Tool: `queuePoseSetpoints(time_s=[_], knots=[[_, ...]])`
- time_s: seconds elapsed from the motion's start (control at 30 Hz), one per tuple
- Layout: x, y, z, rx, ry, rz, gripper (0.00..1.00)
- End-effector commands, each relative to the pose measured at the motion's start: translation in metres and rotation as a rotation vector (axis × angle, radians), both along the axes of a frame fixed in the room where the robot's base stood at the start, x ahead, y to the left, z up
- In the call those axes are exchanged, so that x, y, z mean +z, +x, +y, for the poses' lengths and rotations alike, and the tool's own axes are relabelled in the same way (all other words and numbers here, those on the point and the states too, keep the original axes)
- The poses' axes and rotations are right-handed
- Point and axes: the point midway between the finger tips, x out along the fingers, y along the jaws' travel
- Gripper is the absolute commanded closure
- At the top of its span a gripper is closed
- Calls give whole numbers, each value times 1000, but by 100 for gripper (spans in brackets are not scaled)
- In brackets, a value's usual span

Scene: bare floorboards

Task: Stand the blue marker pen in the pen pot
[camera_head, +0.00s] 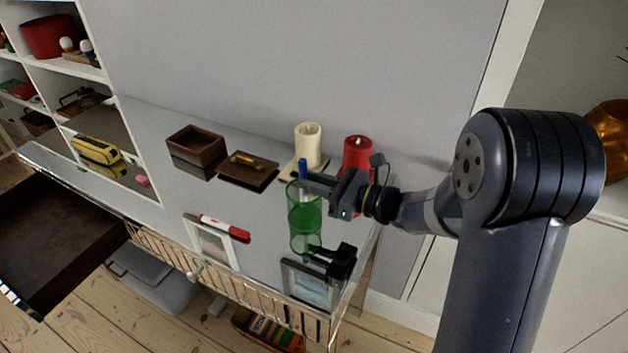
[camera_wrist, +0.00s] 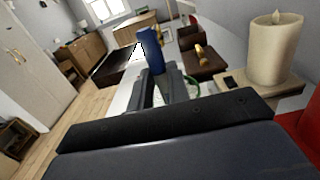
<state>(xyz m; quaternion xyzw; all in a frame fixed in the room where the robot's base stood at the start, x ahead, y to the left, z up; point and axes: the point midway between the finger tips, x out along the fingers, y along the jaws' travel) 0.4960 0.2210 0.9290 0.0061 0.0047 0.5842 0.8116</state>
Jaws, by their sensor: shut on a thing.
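The blue marker pen (camera_head: 303,167) is upright in the jaws of my gripper (camera_head: 308,179), its blue upper end showing above the fingers. In the wrist view the marker (camera_wrist: 152,50) stands between the fingertips (camera_wrist: 155,80). The pen pot (camera_head: 304,203), green and see-through, stands on the glossy top directly below the gripper. The marker is over the pot's mouth. I cannot tell how far its lower end reaches into the pot. A bit of the green rim (camera_wrist: 193,86) shows beyond the fingers in the wrist view.
A cream candle (camera_head: 308,146) and a red candle (camera_head: 357,153) stand close behind the pot. A brown open box (camera_head: 195,143) and a brown tray (camera_head: 258,178) with a yellow-brown item lie to the left. A red-and-white pen (camera_head: 225,228) lies near the front edge.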

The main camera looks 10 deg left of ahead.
Motion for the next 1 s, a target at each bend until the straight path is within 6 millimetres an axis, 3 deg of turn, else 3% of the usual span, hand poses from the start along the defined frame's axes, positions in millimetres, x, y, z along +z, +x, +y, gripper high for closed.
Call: queuePoseSetpoints(time_s=[0.07, 0.1, 0.4, 0.73, 1.0], knots=[[0, 0, 0, 0, 0, 0, 100], [0, 0, 0, 0, 0, 0, 81], [0, 0, 0, 0, 0, 0, 58], [0, -1, -7, -3, 1, 0, 58], [0, -15, -50, -5, 0, 0, 58]])
